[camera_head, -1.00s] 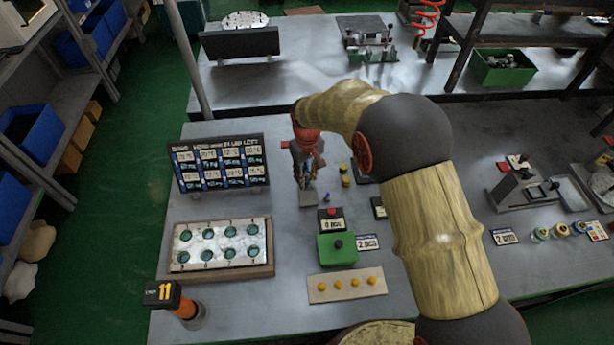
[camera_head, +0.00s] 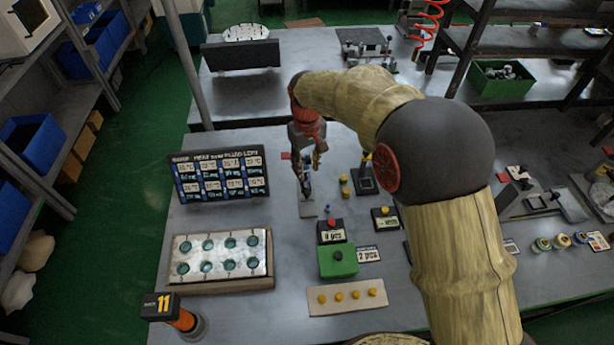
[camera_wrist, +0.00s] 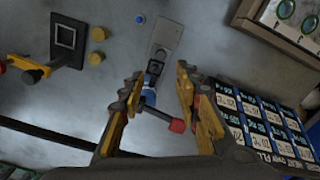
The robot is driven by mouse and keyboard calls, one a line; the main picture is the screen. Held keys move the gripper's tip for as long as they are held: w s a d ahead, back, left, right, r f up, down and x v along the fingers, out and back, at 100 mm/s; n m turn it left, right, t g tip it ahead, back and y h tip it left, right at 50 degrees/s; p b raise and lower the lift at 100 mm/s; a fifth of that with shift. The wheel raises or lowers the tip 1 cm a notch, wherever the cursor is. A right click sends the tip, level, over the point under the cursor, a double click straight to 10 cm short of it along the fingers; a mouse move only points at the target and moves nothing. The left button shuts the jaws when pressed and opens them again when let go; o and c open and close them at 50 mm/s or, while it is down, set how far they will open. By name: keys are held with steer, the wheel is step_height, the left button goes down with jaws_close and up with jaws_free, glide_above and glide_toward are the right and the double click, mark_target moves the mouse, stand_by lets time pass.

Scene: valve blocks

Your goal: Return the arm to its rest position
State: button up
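My gripper (camera_wrist: 158,75) is open in the wrist view, with a clear gap between its yellow and dark fingers. In the head view my gripper (camera_head: 309,160) hangs over the bench at the end of the bent arm. A small valve-like piece with a blue body (camera_wrist: 149,97) and a red-tipped handle (camera_wrist: 177,125) shows between and beyond the fingers, partly hidden by them. It appears to stand by a grey plate (camera_wrist: 165,38), which also shows in the head view (camera_head: 307,210). Whether any finger touches it I cannot tell.
A label board (camera_head: 220,177) and a tray with round green wells (camera_head: 221,282) lie left of the gripper. A green block (camera_head: 337,262), a strip with yellow knobs (camera_head: 346,298) and an orange post marked 11 (camera_head: 185,321) are nearer. A dark square stand (camera_head: 366,180) is close on the right.

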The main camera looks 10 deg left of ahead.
steer(key=shift+r, duration=0.75)
steer(key=s+d+r+m+t, duration=0.2)
steer(key=s+d+r, duration=0.6)
steer(key=s+d, duration=0.5)
steer(key=s+d+r+m+t, duration=0.3)
steer(key=s+d+r+m, duration=0.2)
steer(key=s+d+r, duration=0.4)
steer(key=shift+s+d+r+t, duration=0.15)
steer(key=shift+s+d+t, duration=0.15)
steer(key=shift+s+d, duration=2.65)
